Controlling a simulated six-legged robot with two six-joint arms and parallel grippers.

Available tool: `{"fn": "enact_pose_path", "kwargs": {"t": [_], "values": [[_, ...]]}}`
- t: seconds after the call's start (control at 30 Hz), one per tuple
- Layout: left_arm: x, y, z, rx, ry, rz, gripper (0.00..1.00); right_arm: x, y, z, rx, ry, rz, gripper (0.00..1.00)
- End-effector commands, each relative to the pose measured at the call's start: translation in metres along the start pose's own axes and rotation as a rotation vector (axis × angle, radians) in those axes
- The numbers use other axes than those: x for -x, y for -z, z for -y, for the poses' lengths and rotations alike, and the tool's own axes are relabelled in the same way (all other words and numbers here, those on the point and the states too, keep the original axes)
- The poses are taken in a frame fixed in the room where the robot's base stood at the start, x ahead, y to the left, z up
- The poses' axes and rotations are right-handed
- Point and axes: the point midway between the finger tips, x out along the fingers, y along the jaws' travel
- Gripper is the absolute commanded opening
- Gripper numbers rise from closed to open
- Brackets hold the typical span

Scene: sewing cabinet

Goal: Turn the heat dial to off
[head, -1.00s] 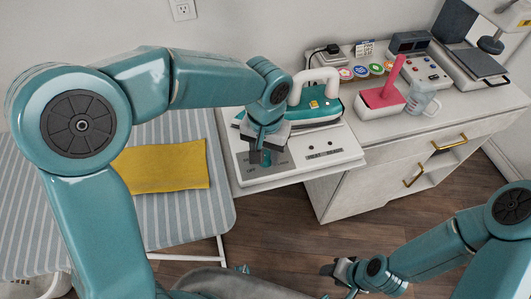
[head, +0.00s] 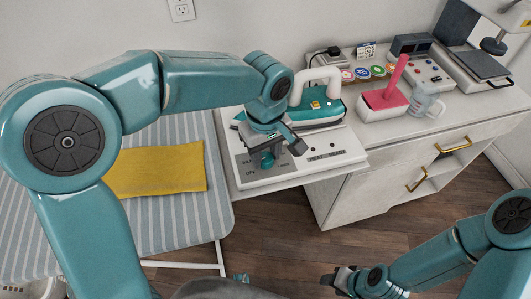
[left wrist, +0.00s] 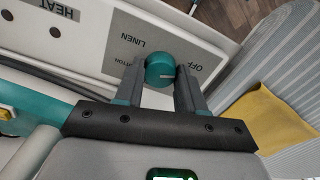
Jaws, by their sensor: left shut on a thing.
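The heat dial (left wrist: 160,70) is a round teal knob on the white control panel (left wrist: 120,35). It sits between the two dark fingers of my left gripper (left wrist: 160,82), which is shut on it. A pale pointer line on the knob points toward the right, roughly to the OFF label (left wrist: 203,75). LINEN and COTTON labels are beside it. In the head view the dial (head: 267,161) is partly covered by my left gripper (head: 279,151). My right gripper (head: 338,278) hangs low over the floor; its jaw opening is unclear.
A teal iron (head: 318,114) rests behind the panel. A striped ironing board (head: 195,218) with a yellow cloth (head: 157,168) lies left. A pink-handled item (head: 383,99) and a clear mug (head: 423,101) stand right on the cabinet.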

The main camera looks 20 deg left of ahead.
Motion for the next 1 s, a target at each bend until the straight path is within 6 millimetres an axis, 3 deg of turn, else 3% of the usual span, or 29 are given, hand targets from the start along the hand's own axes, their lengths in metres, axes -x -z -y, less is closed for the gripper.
{"fn": "enact_pose_path", "kwargs": {"t": [0.3, 0.83, 0.87, 0.9, 0.93, 1.0], "values": [[0.0001, 0.0003, 0.0000, 0.111, -0.001, -0.001, 0.08, -0.0032, 0.0001, -0.0011, 0.000, 0.000, 0.000, 0.47], [0.0004, 0.0004, 0.0000, 0.131, -0.001, -0.001, 0.08, -0.0034, 0.0000, -0.0012, 0.000, 0.000, 0.000, 0.47], [0.0004, 0.0004, 0.0000, 0.131, -0.001, -0.001, 0.45, -0.0034, 0.0000, -0.0012, 0.000, 0.000, 0.000, 0.47], [0.0004, 0.0004, 0.0000, 0.131, -0.001, -0.001, 0.58, -0.0034, 0.0000, -0.0012, 0.000, 0.000, 0.000, 0.47], [0.0004, 0.0003, 0.0000, 0.131, -0.001, -0.001, 0.64, -0.0033, 0.0001, -0.0012, 0.000, 0.000, 0.000, 0.47], [0.0003, 0.0003, 0.0000, 0.131, -0.001, -0.001, 0.64, -0.0033, 0.0001, -0.0012, 0.000, 0.000, 0.000, 0.47]]}}
